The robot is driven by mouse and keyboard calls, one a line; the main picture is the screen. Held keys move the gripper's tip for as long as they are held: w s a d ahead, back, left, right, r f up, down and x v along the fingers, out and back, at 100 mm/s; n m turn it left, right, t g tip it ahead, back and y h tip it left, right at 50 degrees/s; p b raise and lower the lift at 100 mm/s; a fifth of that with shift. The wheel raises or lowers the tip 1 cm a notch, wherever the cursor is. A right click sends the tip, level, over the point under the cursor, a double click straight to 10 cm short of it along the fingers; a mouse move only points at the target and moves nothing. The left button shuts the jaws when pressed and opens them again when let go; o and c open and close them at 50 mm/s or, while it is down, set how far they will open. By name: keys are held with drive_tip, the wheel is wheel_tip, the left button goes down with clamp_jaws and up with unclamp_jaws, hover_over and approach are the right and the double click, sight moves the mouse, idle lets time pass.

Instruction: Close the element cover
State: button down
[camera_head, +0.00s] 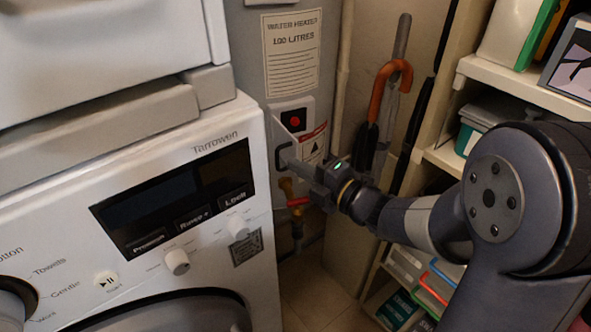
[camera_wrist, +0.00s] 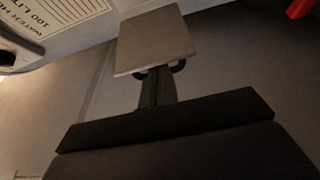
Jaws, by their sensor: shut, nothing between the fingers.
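The element cover (camera_head: 283,138) stands out from the front of the water heater (camera_head: 255,60), open and seen at a steep angle in the head view. A dark handle (camera_head: 281,158) is on it. In the wrist view the cover shows as a pale square plate (camera_wrist: 155,38), with dark curved handle ends (camera_wrist: 178,66) at its lower edge. My gripper (camera_head: 292,161) is shut and empty, its fingertips close to the cover by the handle; its fingers also show in the wrist view (camera_wrist: 157,80). I cannot tell whether they touch the cover.
A white washing machine (camera_head: 254,128) stands close on the left. A red-handled valve (camera_head: 298,201) is below the cover. An umbrella with an orange handle (camera_head: 404,68) hangs behind my gripper. Loaded shelves (camera_head: 508,79) fill the right side.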

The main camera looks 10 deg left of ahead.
drive_tip(key=w+d+g+b, duration=0.1)
drive_tip(key=w+d+b, duration=0.1)
drive_tip(key=w+d, duration=0.2)
drive_tip(key=shift+w+d+n, duration=0.3)
drive_tip(key=shift+w, duration=0.9)
